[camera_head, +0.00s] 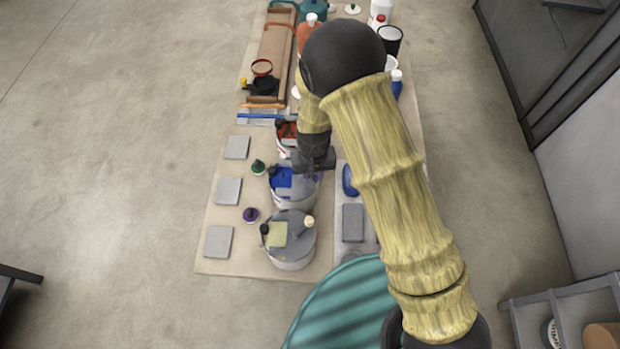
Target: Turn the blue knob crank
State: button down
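A grey drum-shaped crank unit with a blue top plate (283,179) stands on the table, between a similar unit with a red plate (288,133) and one with a yellow plate (276,234). A small dark knob shows at the blue plate's left edge. My gripper (306,166) points down over the blue unit's upper right part. The arm and gripper hide part of this unit. I cannot tell whether the fingers touch it or whether they are open.
Grey square pads (228,191) and small dark-based knobs (251,214) lie along the table's left side. A blue oval object (350,180) and a grey block (352,222) are right of the units. Trays, bottles and cups crowd the far end. A teal ribbed object (335,310) stands at the near edge.

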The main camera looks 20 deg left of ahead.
jog(key=n, duration=0.1)
jog(key=w+n+b, duration=0.1)
jog(key=n, duration=0.1)
jog(key=shift+w+n, duration=0.25)
jog(key=shift+n, duration=0.05)
jog(key=n, duration=0.1)
jog(key=w+n+b, duration=0.1)
jog(key=n, duration=0.1)
jog(key=shift+w+n+b, duration=0.15)
jog(key=shift+n+b, duration=0.15)
jog(key=n, duration=0.1)
jog(key=w+n, duration=0.1)
jog(key=shift+a+n, duration=0.3)
jog(key=shift+n, duration=0.1)
jog(key=shift+w+a+n+b, duration=0.2)
jog(key=shift+a+n, duration=0.05)
jog(key=shift+n, duration=0.75)
jog(key=shift+w+a+n+b, duration=0.2)
jog(key=shift+a+n, duration=0.05)
jog(key=shift+n, duration=0.75)
jog(key=c, duration=1.2)
grip_release()
jog(key=shift+c, duration=0.2)
jog(key=shift+r, duration=0.1)
notch_tip(320, 180, up, 17)
jog(key=b, duration=0.2)
jog(key=shift+r+b, duration=0.15)
jog(key=shift+b, duration=0.15)
